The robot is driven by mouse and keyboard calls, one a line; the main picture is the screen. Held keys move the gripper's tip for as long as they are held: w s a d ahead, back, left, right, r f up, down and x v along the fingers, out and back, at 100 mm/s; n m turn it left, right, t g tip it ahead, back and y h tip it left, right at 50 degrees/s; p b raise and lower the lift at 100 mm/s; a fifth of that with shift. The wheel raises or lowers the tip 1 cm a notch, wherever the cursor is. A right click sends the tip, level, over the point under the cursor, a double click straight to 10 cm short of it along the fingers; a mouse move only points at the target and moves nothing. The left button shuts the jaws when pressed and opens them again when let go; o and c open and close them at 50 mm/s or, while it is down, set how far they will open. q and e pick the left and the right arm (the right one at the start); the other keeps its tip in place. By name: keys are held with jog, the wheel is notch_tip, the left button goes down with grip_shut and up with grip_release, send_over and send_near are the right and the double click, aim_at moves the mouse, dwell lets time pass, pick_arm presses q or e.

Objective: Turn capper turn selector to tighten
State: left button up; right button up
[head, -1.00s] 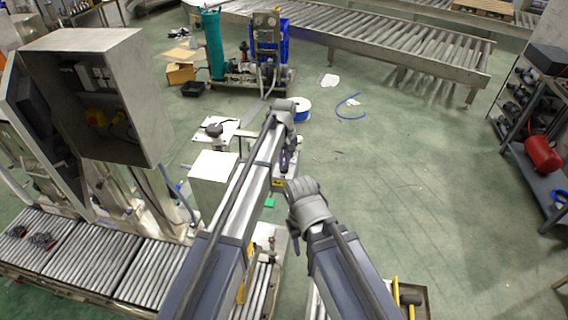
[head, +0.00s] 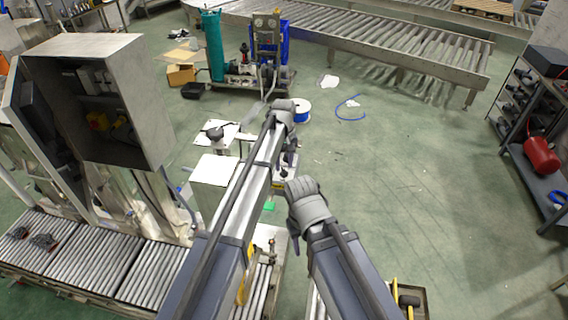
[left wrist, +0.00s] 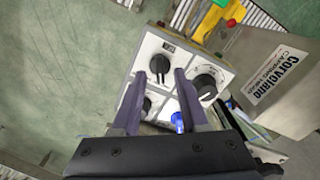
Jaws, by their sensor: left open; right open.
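In the left wrist view a white control panel (left wrist: 150,50) carries several black knobs. One knob (left wrist: 159,64) sits just beyond and between the fingertips of my left gripper (left wrist: 159,78), below a small dark label. A larger round black knob (left wrist: 206,84) is to its right, and another dark knob (left wrist: 147,103) is nearer, between the fingers. I cannot read which one is the turn selector. My left gripper is open with nothing between its tips; contact with the panel cannot be judged. In the head view my left gripper (head: 288,155) is partly hidden by its arm. My right gripper (head: 293,226) is open, pointing down.
A blue knob or button (left wrist: 178,121) is by the right finger. A steel plate with a capping-head label (left wrist: 270,75) flanks the panel. A steel cabinet (head: 150,90) and roller conveyor (head: 60,255) are at left. Open green floor (head: 420,190) lies to the right.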

aim_at(284, 169)
pick_arm(q)
notch_tip(284, 169, up, 6)
jog(key=p, duration=0.5)
jog(key=s+a+m, duration=0.2)
jog(key=s+a, duration=0.7)
jog(key=s, duration=0.5)
jog(key=s+a+m, duration=0.2)
jog(key=s+a, duration=0.6)
jog(key=s, duration=0.6)
jog(key=s+d+f+m+b, duration=0.1)
jog(key=d+f+b, duration=0.2)
jog(key=f+b, duration=0.5)
jog(key=s+d+f+m+b, duration=0.1)
jog(key=d+f+b, duration=0.3)
jog(key=f+b, duration=0.4)
jog(key=s+d+f+m+y+b, duration=0.1)
jog(key=d+f+b, duration=0.3)
jog(key=f+b, duration=0.4)
jog(key=shift+s+f+m, duration=0.15)
jog(key=shift+s+m, duration=0.25)
jog(key=shift+s, duration=0.2)
